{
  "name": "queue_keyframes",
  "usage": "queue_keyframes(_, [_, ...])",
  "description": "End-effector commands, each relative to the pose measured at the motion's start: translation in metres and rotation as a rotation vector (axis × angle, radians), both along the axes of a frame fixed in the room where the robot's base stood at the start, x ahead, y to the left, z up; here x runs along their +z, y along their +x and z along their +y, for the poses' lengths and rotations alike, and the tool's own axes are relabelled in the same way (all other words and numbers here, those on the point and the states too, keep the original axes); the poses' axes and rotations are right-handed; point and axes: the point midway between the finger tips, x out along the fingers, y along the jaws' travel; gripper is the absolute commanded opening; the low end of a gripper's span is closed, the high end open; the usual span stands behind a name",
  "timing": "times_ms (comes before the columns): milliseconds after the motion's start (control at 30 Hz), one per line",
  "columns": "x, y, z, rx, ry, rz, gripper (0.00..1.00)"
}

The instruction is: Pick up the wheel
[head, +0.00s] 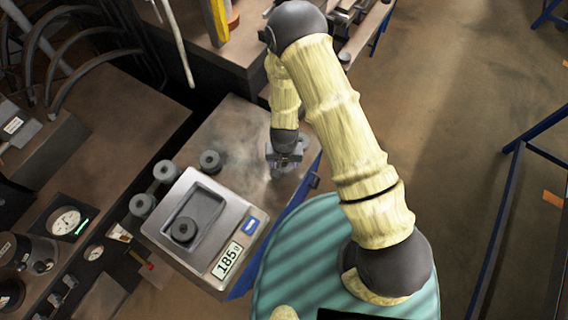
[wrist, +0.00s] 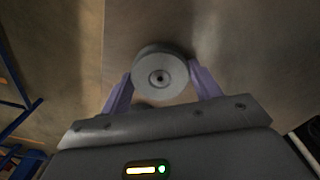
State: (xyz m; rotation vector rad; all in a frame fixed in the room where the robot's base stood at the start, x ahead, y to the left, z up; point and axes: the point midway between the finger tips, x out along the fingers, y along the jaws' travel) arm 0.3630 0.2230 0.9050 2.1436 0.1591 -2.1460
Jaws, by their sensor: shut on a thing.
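A grey wheel (wrist: 160,78) with a small centre hole sits between the two purple fingers of my gripper (wrist: 160,71) in the wrist view. The fingers are shut on it from both sides. In the head view my gripper (head: 285,162) is low over the right part of the metal bench top, and the held wheel is hard to make out there. I cannot tell whether it touches the surface.
The scale (head: 165,222) reads 185 and stands left of my gripper. The bench top (head: 235,135) is bare around the gripper. Gauges (head: 66,220) and machinery fill the left side. Open floor (head: 450,130) lies to the right, with blue-legged frames.

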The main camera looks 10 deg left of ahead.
Motion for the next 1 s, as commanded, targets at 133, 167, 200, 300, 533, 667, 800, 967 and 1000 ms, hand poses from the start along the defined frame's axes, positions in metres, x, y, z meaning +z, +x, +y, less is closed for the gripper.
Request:
queue_keyframes(133, [0.001, 0.001, 0.000, -0.001, 0.000, -0.001, 0.34])
queue_keyframes(167, [0.001, 0.000, 0.000, 0.000, 0.000, -0.001, 0.34])
queue_keyframes(200, [0.002, 0.001, 0.000, 0.000, 0.000, -0.002, 0.34])
queue_keyframes(300, [0.008, 0.001, 0.001, 0.001, 0.002, -0.004, 0.34])
queue_keyframes(533, [0.035, 0.001, 0.001, 0.004, 0.002, -0.005, 0.34])
queue_keyframes(667, [0.056, 0.001, 0.001, 0.003, 0.002, -0.006, 0.34])
queue_keyframes(800, [0.077, 0.000, 0.001, 0.004, 0.002, -0.005, 0.34])
queue_keyframes(967, [0.094, 0.000, 0.001, 0.002, 0.000, -0.003, 0.34])
queue_keyframes(1000, [0.097, 0.001, 0.001, 0.002, 0.000, -0.003, 0.34])
